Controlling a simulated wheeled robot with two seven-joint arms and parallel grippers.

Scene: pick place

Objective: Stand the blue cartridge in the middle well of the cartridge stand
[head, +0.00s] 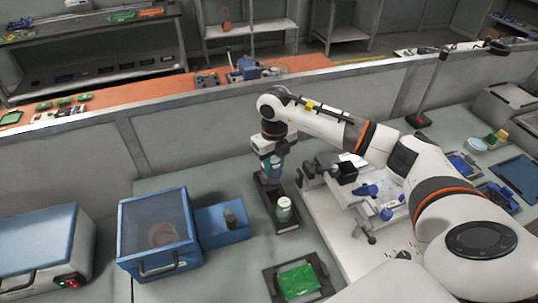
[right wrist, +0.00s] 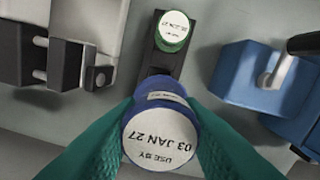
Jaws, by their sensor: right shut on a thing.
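The black cartridge stand (head: 268,192) lies on the grey bench in the head view, and part of it shows in the right wrist view (right wrist: 162,64). A green cartridge with a white top label (right wrist: 173,30) stands upright at one end of it, the near end in the head view (head: 284,208). My right gripper (head: 272,172) is over the stand's far part. Its teal fingers are shut on the blue cartridge (right wrist: 159,92), whose white label faces the wrist camera. The cartridge's lower end is hidden, so I cannot tell whether it touches the stand. My left gripper is not in view.
A blue box with a clear lid (head: 155,233) and a blue block with a dark knob (head: 222,222) stand left of the stand. Grey equipment (head: 345,172) is close on its right. A tray with a green board (head: 298,281) lies nearer. A low partition (head: 180,140) runs behind.

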